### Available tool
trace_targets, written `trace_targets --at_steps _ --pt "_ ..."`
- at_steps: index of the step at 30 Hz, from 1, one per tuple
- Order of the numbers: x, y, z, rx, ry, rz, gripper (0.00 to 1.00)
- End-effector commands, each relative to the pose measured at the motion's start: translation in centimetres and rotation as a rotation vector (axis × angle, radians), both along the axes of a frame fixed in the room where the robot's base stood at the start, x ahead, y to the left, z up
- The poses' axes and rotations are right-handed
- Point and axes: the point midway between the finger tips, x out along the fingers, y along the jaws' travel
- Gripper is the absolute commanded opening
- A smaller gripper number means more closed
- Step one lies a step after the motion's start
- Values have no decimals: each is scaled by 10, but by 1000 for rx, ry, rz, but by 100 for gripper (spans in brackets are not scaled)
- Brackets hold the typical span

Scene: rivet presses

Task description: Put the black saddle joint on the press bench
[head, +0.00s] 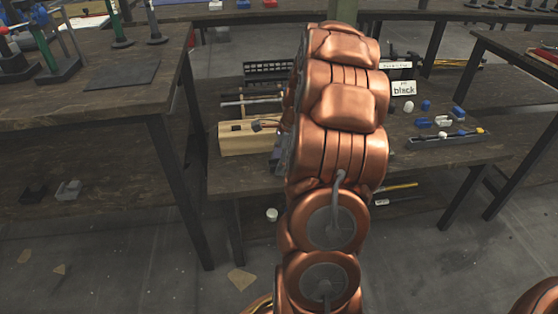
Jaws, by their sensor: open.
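A sign reading "black" (403,89) stands on the middle table. I cannot pick out the black saddle joint for certain; small dark pieces (413,58) near the sign are too small to tell. The bench (95,98) at the left carries upright tools that look like presses (52,45), with green and red parts, and a flat dark mat (122,75). My copper arm rises through the middle of the head view, over the middle table. Its links hide part of that table, and my gripper does not show clearly.
The middle table (235,180) holds a light wooden box (240,138), a tray (448,140) and small blue and white pieces (426,106). A dark piece (33,193) and a grey piece (68,190) lie low under the left bench. Floor shows between the tables.

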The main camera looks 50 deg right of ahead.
Motion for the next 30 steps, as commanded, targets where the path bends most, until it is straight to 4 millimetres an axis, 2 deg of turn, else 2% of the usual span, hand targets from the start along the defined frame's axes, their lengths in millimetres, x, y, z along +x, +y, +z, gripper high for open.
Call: trace_targets --at_steps 2,5,15,19,24,30 --pt "0 -1 2 -2 -1 -1 62" --pt "-2 -3 16 -3 -2 -1 62" --pt "-12 -17 79 -3 -2 -1 62" --pt "-16 -21 98 -4 -2 0 62" --pt "-18 -25 114 -3 -2 -1 62" --pt "-19 -26 118 -2 -1 -1 62"
